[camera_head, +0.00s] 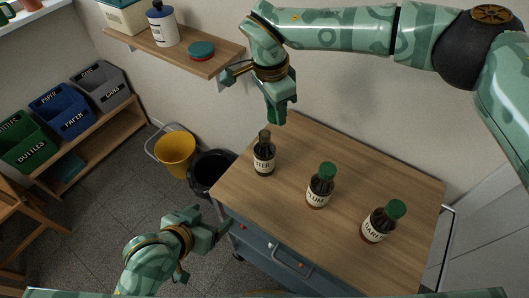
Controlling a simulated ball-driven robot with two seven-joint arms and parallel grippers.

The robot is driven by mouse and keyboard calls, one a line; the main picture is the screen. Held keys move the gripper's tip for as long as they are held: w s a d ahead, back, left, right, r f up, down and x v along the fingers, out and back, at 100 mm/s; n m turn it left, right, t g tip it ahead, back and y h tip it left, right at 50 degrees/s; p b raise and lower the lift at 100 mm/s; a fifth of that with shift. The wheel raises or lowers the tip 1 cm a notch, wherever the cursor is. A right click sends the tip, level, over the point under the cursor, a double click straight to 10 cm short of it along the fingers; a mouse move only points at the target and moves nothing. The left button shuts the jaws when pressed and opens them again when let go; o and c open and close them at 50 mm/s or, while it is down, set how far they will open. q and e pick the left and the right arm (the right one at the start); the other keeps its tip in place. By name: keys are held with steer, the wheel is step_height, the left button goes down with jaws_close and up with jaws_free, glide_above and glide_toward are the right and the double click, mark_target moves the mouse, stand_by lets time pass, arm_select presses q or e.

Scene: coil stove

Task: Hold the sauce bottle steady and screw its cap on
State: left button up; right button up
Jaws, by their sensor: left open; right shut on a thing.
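A dark sauce bottle (264,153) with a cream label stands upright at the left of the wooden tabletop (330,150). Its neck is narrow and brownish, with no green cap on it. My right gripper (281,116) is above and slightly behind it, pointing down and apart from it. It is shut on a green piece, which looks like the bottle's cap (281,108); the fingers and similar colours make its outline hard to see. My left gripper (208,257) is open and empty at the lower left, beside the cabinet's front edge, clear of the bottle.
Two green-capped bottles stand on the same top, a middle one (320,188) and a right one (381,224). A yellow bucket (175,152) and a black bin (208,172) are on the floor at left. A wall shelf (195,60) is behind. The tabletop's front left is clear.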

steer(key=shift+w+a+r+m, duration=0.15)
steer(key=shift+a+m, duration=0.1)
steer(key=shift+a, duration=0.15)
steer(key=shift+w+a+r+m, duration=0.1)
steer(key=shift+a+m, duration=0.15)
steer(key=shift+a, duration=0.15)
arm_select(q)
steer(key=w+d+r+n+t+h, duration=0.3)
steer(key=d+r+n+t, duration=0.15)
steer(key=r+n, duration=0.45)
steer(key=w+d+r+n+t+h, duration=0.35)
steer(key=d+r+n, duration=0.25)
steer(key=r+n, duration=0.3)
step_height(320, 180, down, 7)
steer(key=w+n+y, duration=0.3)
steer(key=n+y, duration=0.3)
steer(key=n, duration=0.9)
steer(key=n+g+y, duration=0.1)
steer(key=n+g, duration=0.3)
glide_toward(262, 157)
steer(key=shift+w+f+p, duration=0.15)
steer(key=shift+f+p, duration=0.15)
steer(key=shift+p, duration=0.1)
arm_select(e)
steer(key=shift+a+r+m, duration=0.1)
steer(key=shift+a+m, duration=0.2)
steer(key=shift+a, duration=0.2)
arm_select(q)
steer(key=shift+w+d, duration=0.1)
